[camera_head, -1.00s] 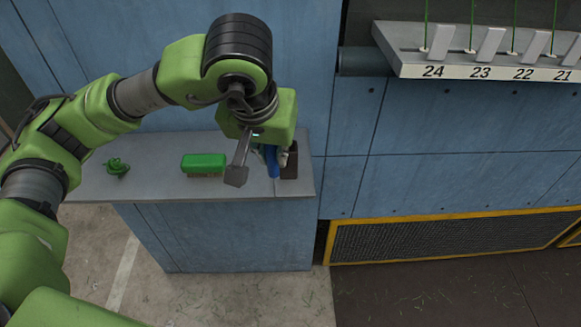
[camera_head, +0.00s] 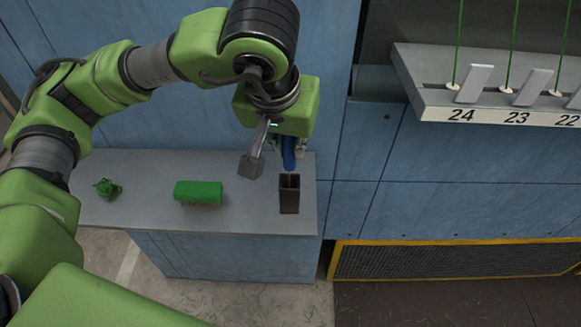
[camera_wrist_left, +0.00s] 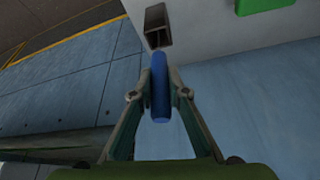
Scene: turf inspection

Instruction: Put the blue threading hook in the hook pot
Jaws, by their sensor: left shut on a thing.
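The blue threading hook (camera_head: 289,152) is held in my left gripper (camera_head: 290,160), above the grey counter. In the left wrist view the hook's blue handle (camera_wrist_left: 159,88) sits between the two fingers of the left gripper (camera_wrist_left: 160,84). The hook pot (camera_head: 289,195), a dark brown open-topped square box, stands on the counter near its right end. In the head view the hook is just above and behind the pot's opening, apart from it. The pot also shows in the left wrist view (camera_wrist_left: 157,27), beyond the hook's end. My right gripper is not in view.
On the grey counter (camera_head: 245,215) a green-topped brush or block (camera_head: 198,192) lies left of the pot, and a small green tangle (camera_head: 107,188) lies farther left. A numbered grey ledge (camera_head: 490,100) with green threads juts out at upper right.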

